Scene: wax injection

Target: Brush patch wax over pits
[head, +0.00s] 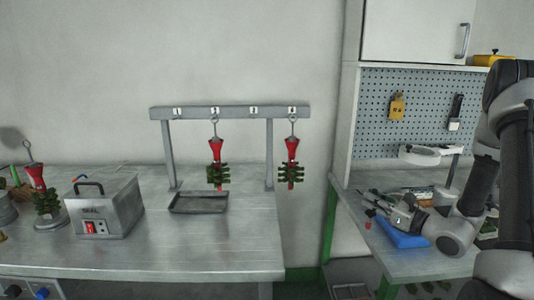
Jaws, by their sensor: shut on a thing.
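My gripper (388,208) is at the right bench, its fingers pointing left, over the left end of a blue block or mat (403,236). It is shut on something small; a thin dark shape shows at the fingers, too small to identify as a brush. A small red piece (368,226) shows just below the fingertips. Wax trees with red stems and green branches hang from the rack, one in the middle (216,150) and one at the right (291,150). Another tree (36,178) stands at the far left. Pits and patch wax cannot be made out.
The grey rack (230,113) stands on the left bench (165,255), with a shallow tray (199,194) below it. A metal box labelled SEAL (120,212) is at left. A ring lamp (419,150) and small tools clutter the right bench (380,250). A gap separates the benches.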

